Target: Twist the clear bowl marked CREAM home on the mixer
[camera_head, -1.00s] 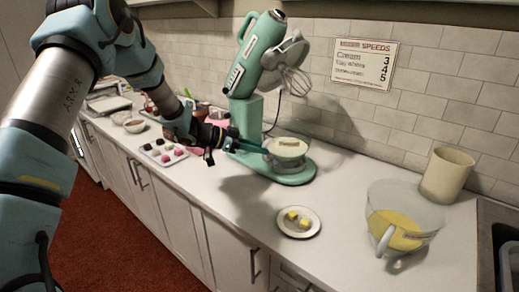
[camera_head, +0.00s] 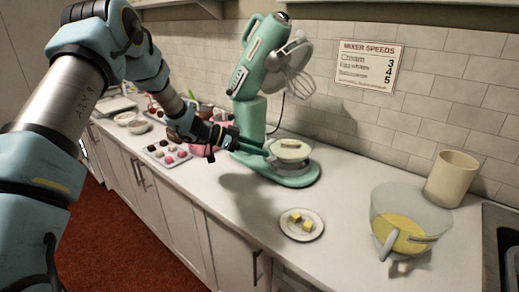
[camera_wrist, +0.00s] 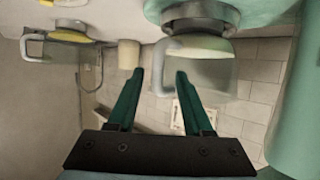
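A clear bowl with pale contents (camera_head: 289,158) sits on the base of the green mixer (camera_head: 257,85), under the raised head and whisk. I cannot read any marking on it. My gripper (camera_head: 267,151) is at the bowl's left side. In the wrist view the gripper (camera_wrist: 160,74) is open, its two green fingers apart. The bowl's handle (camera_wrist: 162,62) shows between and just beyond the fingertips; I cannot tell whether they touch it. A second clear bowl with yellow contents and a handle (camera_head: 405,222) stands apart at the right of the counter.
A plate with yellow pieces (camera_head: 300,231) lies in front of the mixer. A beige canister (camera_head: 451,178) stands behind the second bowl. A tray of sweets (camera_head: 168,153) is left of my gripper. A speeds sign (camera_head: 368,66) hangs on the wall.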

